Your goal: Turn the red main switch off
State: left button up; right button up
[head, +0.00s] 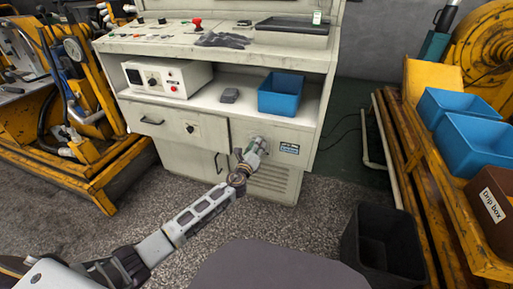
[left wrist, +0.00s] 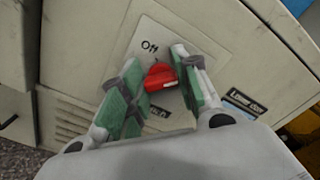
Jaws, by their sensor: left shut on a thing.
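The red main switch (left wrist: 162,77) sits on a light plate (left wrist: 150,40) on the cabinet front in the left wrist view. The word "Off" shows above the switch, and a second label below it is partly hidden. My left gripper (left wrist: 157,72) has its green-padded fingers on either side of the red knob and is shut on it. In the head view my left gripper (head: 257,147) reaches the lower cabinet front, where it hides the switch. My right gripper is not in view.
The grey cabinet (head: 210,150) has an open shelf with a blue bin (head: 281,94) above the switch. A vent and a blue-white label (head: 289,149) lie beside it. A black bin (head: 385,245) stands on the floor at right. Yellow frames flank both sides.

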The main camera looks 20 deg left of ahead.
pick_arm(q)
jog(key=shift+f+n, duration=0.1)
jog(key=shift+n, duration=0.3)
jog(key=shift+f+n, duration=0.15)
jog(key=shift+n, duration=4.1)
jog(key=shift+f+n, duration=0.1)
jog(key=shift+n, duration=4.15)
